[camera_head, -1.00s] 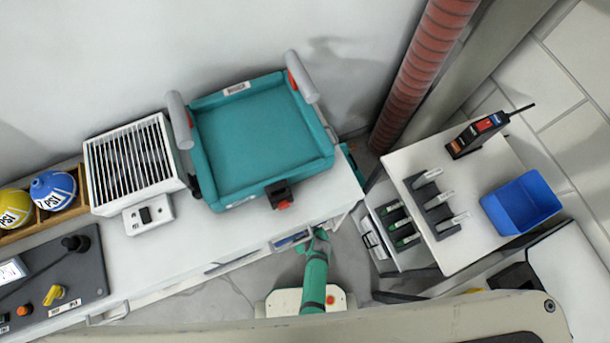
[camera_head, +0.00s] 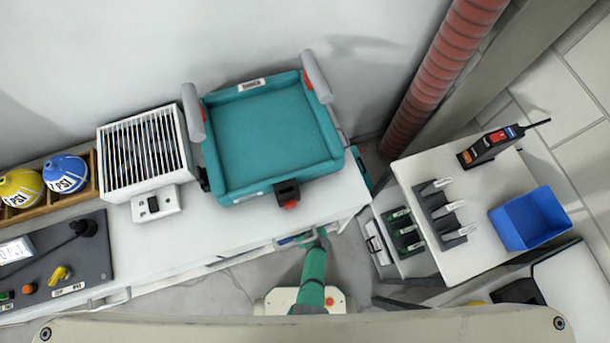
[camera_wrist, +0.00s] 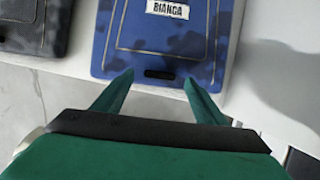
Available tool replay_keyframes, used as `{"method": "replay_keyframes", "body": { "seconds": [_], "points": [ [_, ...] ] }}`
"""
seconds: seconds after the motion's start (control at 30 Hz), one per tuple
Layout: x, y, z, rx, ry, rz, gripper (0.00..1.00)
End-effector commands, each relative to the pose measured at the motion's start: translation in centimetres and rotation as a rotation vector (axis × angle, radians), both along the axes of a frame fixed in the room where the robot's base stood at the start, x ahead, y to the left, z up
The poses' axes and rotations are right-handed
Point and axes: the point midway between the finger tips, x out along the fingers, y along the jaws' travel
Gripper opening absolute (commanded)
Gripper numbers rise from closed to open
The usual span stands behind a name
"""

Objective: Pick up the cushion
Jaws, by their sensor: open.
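A blue, mottled flat item (camera_wrist: 160,40) with a "BIANCA" label and a dark slot in its near edge lies just ahead of my gripper in the wrist view. A teal padded, seat-like item (camera_head: 270,135) with raised edges and grey armrests sits on the white counter in the head view. I cannot tell for sure which is the cushion. My gripper (camera_wrist: 158,78) is open and empty, its two green fingers spread at the blue item's near edge; contact cannot be told. In the head view my green arm reaches under the counter's front edge, which hides the fingers.
A dark mottled item (camera_wrist: 35,28) lies left of the blue one in the wrist view. The white counter (camera_head: 205,235) also bears a grilled box (camera_head: 145,155) and a dark control panel (camera_head: 65,262). A side table (camera_head: 430,170) with a blue bin (camera_head: 530,217) stands right.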

Motion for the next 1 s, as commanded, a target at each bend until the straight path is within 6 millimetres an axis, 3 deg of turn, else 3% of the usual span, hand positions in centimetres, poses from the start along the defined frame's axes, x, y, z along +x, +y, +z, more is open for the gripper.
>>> {"method": "replay_keyframes", "body": {
  "seconds": [0.4,0.87,0.9,1.0],
  "points": [
    [1.0,0.4,-2.4,0.001,-0.001,0.0,0.66],
    [1.1,0.6,-2.7,-0.001,0.0,0.004,0.66],
    [1.1,0.6,-2.7,-0.001,0.0,0.004,0.63],
    [1.1,0.6,-2.7,0.0,0.0,0.003,0.39]
  ]
}}
